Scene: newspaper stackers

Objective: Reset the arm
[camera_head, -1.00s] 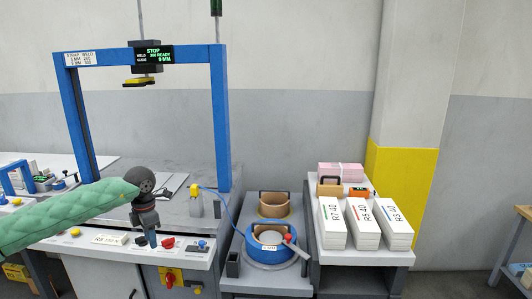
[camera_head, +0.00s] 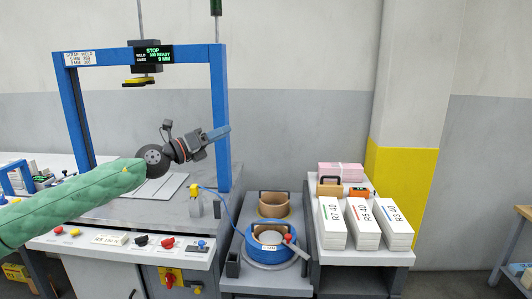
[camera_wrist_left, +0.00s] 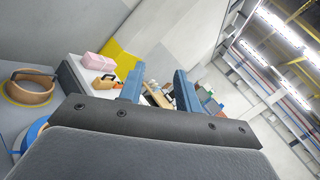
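My left arm, in a green quilted sleeve, comes in from the left in the head view. Its gripper (camera_head: 218,133) is raised above the strapping machine's table, beside the right post of the blue frame (camera_head: 219,120), and points right. In the left wrist view the two blue fingers (camera_wrist_left: 158,88) stand apart with nothing between them, so the gripper is open and empty. The right gripper does not show in any view.
A strap coil (camera_head: 265,251) and tan rings (camera_head: 273,204) stand right of the machine. White stacks (camera_head: 365,240), a pink bundle (camera_head: 340,171) and an orange device (camera_head: 359,192) lie on the right table. Buttons (camera_head: 168,243) line the machine's front panel.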

